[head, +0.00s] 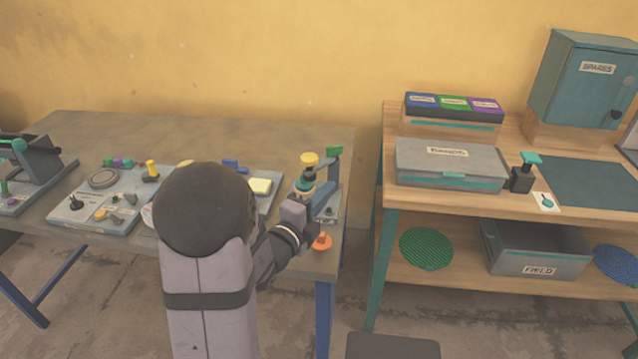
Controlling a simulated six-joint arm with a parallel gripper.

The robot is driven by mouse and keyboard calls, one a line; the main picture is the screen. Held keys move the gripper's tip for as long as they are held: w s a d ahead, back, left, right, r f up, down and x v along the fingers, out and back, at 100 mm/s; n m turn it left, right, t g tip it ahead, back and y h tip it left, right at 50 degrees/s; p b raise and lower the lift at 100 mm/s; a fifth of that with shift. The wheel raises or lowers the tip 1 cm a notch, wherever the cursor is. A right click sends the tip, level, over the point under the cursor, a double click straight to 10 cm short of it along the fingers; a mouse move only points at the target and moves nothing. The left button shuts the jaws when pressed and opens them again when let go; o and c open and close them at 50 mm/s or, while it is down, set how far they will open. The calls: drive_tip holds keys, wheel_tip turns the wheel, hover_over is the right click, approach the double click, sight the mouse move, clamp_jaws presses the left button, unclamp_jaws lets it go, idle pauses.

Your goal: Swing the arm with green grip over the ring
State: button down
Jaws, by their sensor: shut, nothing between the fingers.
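A blue arm (323,173) with a green grip (334,150) stands on the small press plate at the right end of the left table. The grip is at the top of the arm, on the right. To its left is a post with a yellow knob (309,159) and a round teal-and-dark part (304,187); I cannot tell whether this round part is the ring. My gripper (297,205) is shut and empty, just in front of and left of the blue arm. Whether it touches the press is unclear. My wrist hides part of the press base.
An orange knob (321,241) is at the table's front right edge. A board (130,212) with a grey ring-shaped part (103,178) and several knobs lies to the left. A gap separates this table from the wooden bench (450,200) with a grey case (450,165).

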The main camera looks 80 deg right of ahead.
sight(308, 176)
drive_tip(key=x, duration=0.3)
drive_tip(key=shift+r, duration=0.1)
drive_tip(key=shift+w+d+p, duration=0.3)
drive_tip(key=shift+w, duration=0.2)
drive_tip(key=shift+w+d+p, duration=0.3)
drive_tip(key=shift+w, duration=0.2)
drive_tip(key=shift+w+d, duration=0.5)
drive_tip(key=shift+w, duration=0.15)
drive_tip(key=shift+w+d+f+b, duration=0.15)
drive_tip(key=shift+w+b, duration=0.3)
drive_tip(key=shift+b, duration=0.15)
drive_tip(key=shift+w+d+f+b, duration=0.15)
drive_tip(key=shift+w+b, duration=0.3)
drive_tip(key=shift+b, duration=0.1)
drive_tip(key=shift+w+d, duration=0.1)
drive_tip(key=shift+w, duration=0.15)
drive_tip(key=shift+w+r, duration=0.15)
drive_tip(key=shift+r, duration=0.2)
drive_tip(key=shift+b, duration=0.3)
